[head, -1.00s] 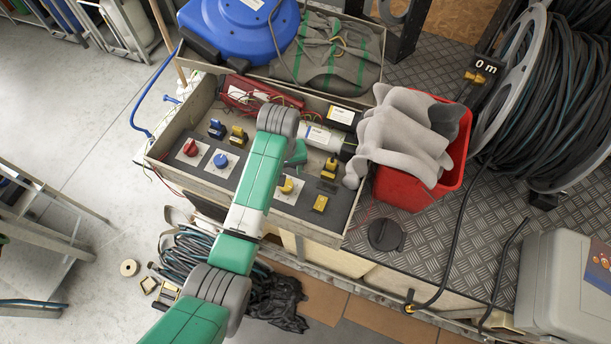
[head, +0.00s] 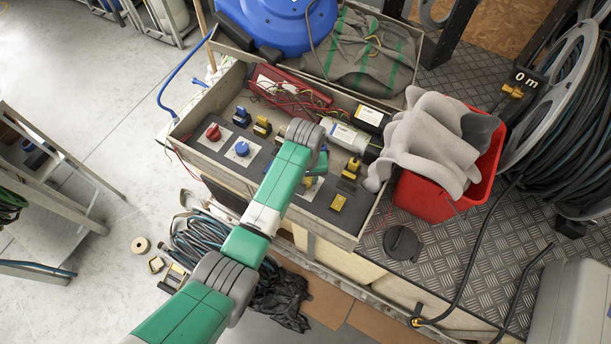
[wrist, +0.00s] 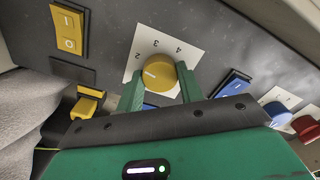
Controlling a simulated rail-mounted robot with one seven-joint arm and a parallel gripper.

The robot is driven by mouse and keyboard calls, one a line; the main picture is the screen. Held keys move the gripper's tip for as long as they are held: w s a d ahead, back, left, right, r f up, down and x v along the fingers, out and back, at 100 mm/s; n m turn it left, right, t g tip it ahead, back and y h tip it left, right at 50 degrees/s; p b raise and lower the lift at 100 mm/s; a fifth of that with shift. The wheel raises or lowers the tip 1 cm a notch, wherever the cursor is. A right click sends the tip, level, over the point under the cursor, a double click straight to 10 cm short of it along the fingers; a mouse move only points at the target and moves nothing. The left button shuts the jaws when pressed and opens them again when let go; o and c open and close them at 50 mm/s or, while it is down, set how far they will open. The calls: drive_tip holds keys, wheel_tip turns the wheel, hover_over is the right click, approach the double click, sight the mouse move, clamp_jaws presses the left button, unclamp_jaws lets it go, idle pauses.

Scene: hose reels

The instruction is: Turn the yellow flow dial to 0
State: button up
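The yellow flow dial (wrist: 160,75) is a round knob on a white plate (wrist: 138,48) in the wrist view. The numbers 2, 3 and 4 show on the plate; the rest of the scale is hidden. A pale mark on the knob points left, a little below the 2. My gripper (wrist: 161,82) has its green fingers on either side of the knob, very close to it. Whether they press on it is unclear. In the head view, my gripper (head: 316,168) is over the panel and partly covers the dial (head: 309,182).
A blue dial (head: 242,149), a red dial (head: 213,132) and several yellow and blue switches stand close by on the panel. A yellow switch (wrist: 68,29) shows in the wrist view. A red bin (head: 425,200) with grey cloth is right of the panel box.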

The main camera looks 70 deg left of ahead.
drive_tip(key=shift+c, duration=0.8)
drive_tip(key=shift+r+n+p, duration=0.1)
drive_tip(key=shift+n+p, duration=0.25)
drive_tip(key=shift+n, duration=0.05)
drive_tip(key=shift+r+n+p, duration=0.1)
drive_tip(key=shift+n+p, duration=0.75)
drive_tip(key=shift+n, duration=0.25)
drive_tip(key=n+p, duration=0.2)
drive_tip(key=n, duration=0.4)
drive_tip(key=shift+p, duration=0.3)
drive_tip(key=n, duration=0.5)
drive_tip(key=shift+n+p, duration=0.4)
drive_tip(key=n, duration=0.5)
drive_tip(key=shift+f, duration=0.2)
